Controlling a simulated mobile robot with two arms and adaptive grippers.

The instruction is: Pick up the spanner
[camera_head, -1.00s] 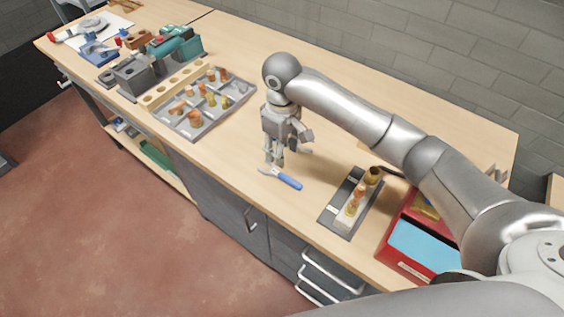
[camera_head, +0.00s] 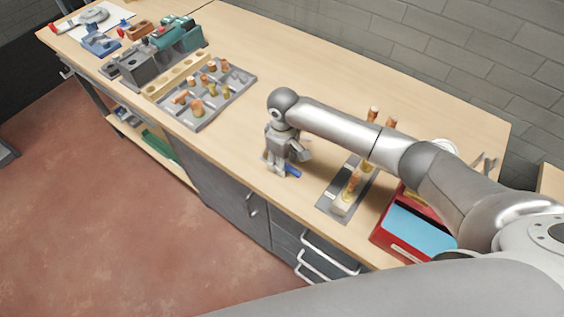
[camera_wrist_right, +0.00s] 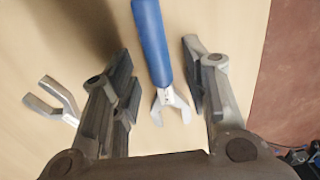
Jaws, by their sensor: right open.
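The spanner has a blue handle and a pale metal forked head. In the head view only part of its blue handle (camera_head: 293,172) shows beside my right gripper (camera_head: 279,168), near the bench's front edge; the rest is hidden. In the right wrist view the spanner (camera_wrist_right: 152,42) lies between the two fingers of my right gripper (camera_wrist_right: 160,75). The fingers are apart, one on each side, with gaps to the spanner. The spanner appears to rest on the wooden bench top. My left gripper is not in view.
A dark tray with copper-coloured fittings (camera_head: 336,207) and a red box with a blue panel (camera_head: 381,238) stand to the right. A grey tray of fittings (camera_head: 197,122) lies to the left. A grey forked piece (camera_wrist_right: 68,112) shows in the wrist view. Bench behind is clear.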

